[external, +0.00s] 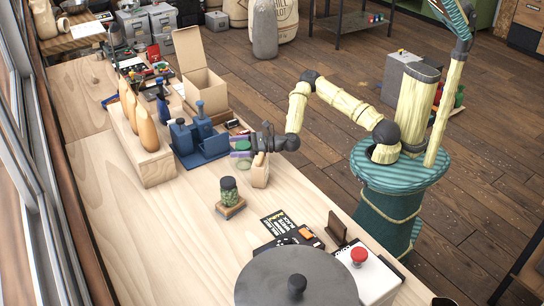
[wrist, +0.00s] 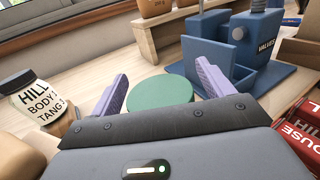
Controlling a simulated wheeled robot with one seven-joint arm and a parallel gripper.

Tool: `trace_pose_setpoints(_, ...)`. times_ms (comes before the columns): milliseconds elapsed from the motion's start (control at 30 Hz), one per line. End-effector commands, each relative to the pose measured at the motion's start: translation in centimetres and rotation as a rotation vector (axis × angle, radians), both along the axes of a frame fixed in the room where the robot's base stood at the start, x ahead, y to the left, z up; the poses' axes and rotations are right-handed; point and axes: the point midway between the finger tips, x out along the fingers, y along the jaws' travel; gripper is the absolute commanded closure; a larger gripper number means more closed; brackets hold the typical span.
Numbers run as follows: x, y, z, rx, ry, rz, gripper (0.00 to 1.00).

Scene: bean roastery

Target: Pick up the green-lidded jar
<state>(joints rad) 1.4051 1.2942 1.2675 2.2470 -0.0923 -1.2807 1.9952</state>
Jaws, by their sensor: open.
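The green-lidded jar shows in the wrist view as a round green lid (wrist: 160,93), seen from above between my two purple fingers. In the external view the jar (external: 243,162) stands on the wooden table, partly hidden by my gripper (external: 238,149). My gripper is open, with one finger on each side of the lid in the wrist view (wrist: 160,74). I cannot tell whether either finger touches the jar. The jar's body is hidden in the wrist view.
A dark-lidded jar (external: 228,189) stands on a small wooden block nearby; its label shows in the wrist view (wrist: 38,100). A pale wooden block (external: 261,172) is close beside the green-lidded jar. A blue holder (external: 215,147) is behind. The table's left front is clear.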

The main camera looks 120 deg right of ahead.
Motion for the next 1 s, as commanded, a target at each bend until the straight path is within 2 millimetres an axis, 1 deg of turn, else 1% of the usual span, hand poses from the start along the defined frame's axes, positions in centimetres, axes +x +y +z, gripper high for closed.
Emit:
trace_pose_setpoints(500, 0.02, -0.03, 0.00, 0.000, 0.000, 0.000, 0.20)
trace_pose_setpoints(567, 0.01, -0.03, 0.00, 0.000, 0.000, 0.000, 0.32)
trace_pose_setpoints(600, 0.01, -0.03, 0.00, 0.000, 0.000, 0.000, 0.40)
trace_pose_setpoints(667, 0.01, -0.03, 0.00, 0.000, 0.000, 0.000, 0.52)
trace_pose_setpoints(700, 0.01, -0.03, 0.00, 0.000, 0.000, 0.000, 0.59)
trace_pose_setpoints(833, 0.00, -0.04, 0.00, 0.000, 0.000, -0.001, 0.85)
trace_pose_setpoints(867, 0.00, -0.04, 0.00, 0.000, 0.000, -0.001, 0.87)
trace_pose_setpoints(1000, 0.02, -0.03, 0.04, 0.000, -0.001, -0.001, 0.87)
